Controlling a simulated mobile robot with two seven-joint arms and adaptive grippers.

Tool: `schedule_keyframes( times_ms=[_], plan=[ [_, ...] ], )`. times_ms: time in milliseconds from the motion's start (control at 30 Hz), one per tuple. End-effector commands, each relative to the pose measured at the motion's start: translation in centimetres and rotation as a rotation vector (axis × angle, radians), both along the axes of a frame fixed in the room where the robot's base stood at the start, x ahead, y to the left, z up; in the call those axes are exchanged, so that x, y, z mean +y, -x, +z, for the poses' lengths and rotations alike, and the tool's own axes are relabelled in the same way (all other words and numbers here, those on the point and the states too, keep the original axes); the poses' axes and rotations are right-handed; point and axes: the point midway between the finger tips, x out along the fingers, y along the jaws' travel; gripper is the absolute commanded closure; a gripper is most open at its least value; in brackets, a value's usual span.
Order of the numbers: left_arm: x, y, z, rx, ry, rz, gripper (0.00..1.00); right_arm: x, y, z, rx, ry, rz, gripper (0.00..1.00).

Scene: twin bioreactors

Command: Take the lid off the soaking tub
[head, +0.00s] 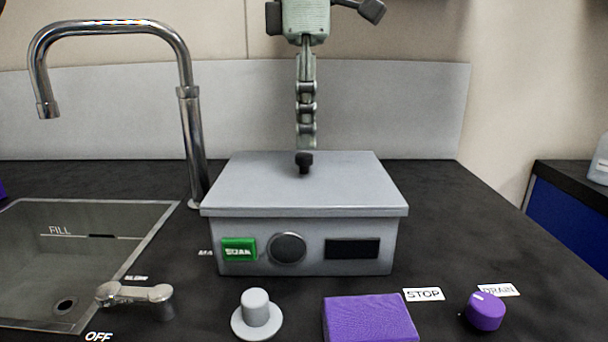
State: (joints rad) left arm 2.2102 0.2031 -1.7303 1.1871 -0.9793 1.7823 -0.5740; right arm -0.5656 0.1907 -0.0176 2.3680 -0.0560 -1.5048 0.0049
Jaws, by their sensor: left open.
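The soaking tub (308,261) is a grey box in the middle of the counter. Its front has a green button, a round dark dial and a black panel. The flat grey lid (345,185) lies level on it, covering the inside. A small black knob (303,163) stands on the lid. My left gripper (306,143) comes down from the top edge, seen edge-on, its fingers lined up above the knob. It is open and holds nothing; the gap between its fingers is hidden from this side. My right gripper is not in view.
A chrome tap (193,130) and a sink (150,250) are at left. In front stand a lever handle (140,294), a grey peg on a disc (256,312), a purple block (368,320) and a purple knob (486,311). The counter right of the tub is clear.

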Motion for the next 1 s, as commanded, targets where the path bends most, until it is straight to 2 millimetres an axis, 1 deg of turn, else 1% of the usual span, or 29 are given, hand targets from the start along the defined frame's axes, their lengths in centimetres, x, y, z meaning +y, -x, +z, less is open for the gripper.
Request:
schedule_keyframes(
  times_ms=[33,100,233,333,533,567,900,1000],
  plan=[
    [0.2,0.1,-1.0,0.002,-0.003,0.0,0.54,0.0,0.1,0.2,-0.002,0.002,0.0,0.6],
    [0.3,0.1,-2.1,0.001,-0.003,0.001,0.54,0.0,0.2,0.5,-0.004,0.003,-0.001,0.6],
    [0.3,0.2,-3.7,0.0,0.0,0.001,0.54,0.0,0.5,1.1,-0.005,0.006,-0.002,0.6],
    [0.2,0.2,-4.2,0.0,0.0,0.001,0.54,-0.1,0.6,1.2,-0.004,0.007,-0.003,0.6],
    [0.2,0.1,-4.2,0.0,0.0,0.001,0.54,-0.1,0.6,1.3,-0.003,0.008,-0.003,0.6],
    [0.2,0.1,-4.2,0.0,0.0,0.001,0.57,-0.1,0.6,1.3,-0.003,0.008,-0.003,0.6],
    [0.2,0.1,-4.2,0.0,0.0,0.001,0.99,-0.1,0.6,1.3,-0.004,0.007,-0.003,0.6],
    [0.2,0.1,-4.2,0.0,0.0,0.001,1.0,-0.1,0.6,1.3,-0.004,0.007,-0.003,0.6]
  ],
)
